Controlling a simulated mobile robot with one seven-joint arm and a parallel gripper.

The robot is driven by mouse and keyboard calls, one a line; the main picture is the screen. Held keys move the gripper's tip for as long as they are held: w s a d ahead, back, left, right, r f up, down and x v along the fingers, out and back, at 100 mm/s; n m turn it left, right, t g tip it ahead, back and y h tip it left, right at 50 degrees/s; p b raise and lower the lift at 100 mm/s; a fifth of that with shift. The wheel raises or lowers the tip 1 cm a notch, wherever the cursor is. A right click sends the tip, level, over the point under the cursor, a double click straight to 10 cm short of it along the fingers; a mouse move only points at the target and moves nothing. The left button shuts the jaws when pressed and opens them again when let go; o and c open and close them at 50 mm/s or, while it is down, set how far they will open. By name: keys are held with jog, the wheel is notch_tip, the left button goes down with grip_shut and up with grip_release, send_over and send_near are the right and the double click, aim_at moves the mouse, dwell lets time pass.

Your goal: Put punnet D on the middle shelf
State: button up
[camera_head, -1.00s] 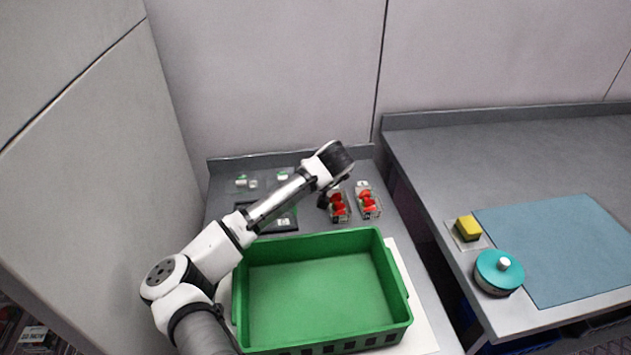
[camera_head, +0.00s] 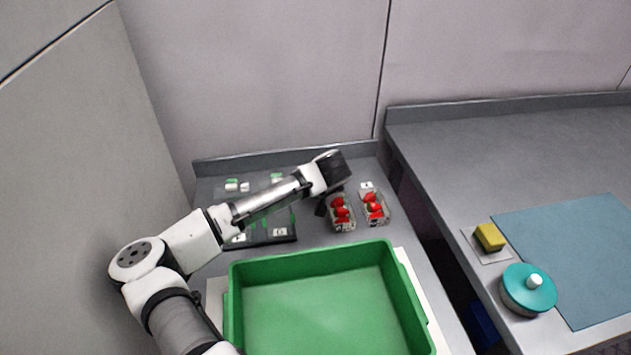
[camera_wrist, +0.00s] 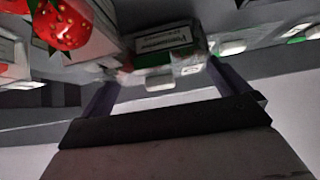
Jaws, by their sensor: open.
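Two clear punnets of red strawberries, a left one (camera_head: 342,214) and a right one (camera_head: 374,207), stand side by side on the grey counter behind the green crate. I cannot read any letter, so I cannot tell which is punnet D. My gripper (camera_head: 322,206) is at the left punnet's left side, partly hidden by my wrist. In the wrist view my gripper (camera_wrist: 166,90) is open, with a labelled clear container (camera_wrist: 165,42) just beyond and between its fingers; contact is unclear. A strawberry (camera_wrist: 63,22) shows large at upper left. I make out no middle shelf.
An empty green crate (camera_head: 318,257) fills the front of the counter. A dark tray (camera_head: 262,241) with white labels lies under my arm. On the right counter are a yellow block (camera_head: 489,236), a teal-lidded pot (camera_head: 528,285) and a blue mat (camera_head: 580,245).

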jog(key=shift+w+f, duration=0.1)
jog(key=shift+f, duration=0.05)
jog(key=c, duration=0.8)
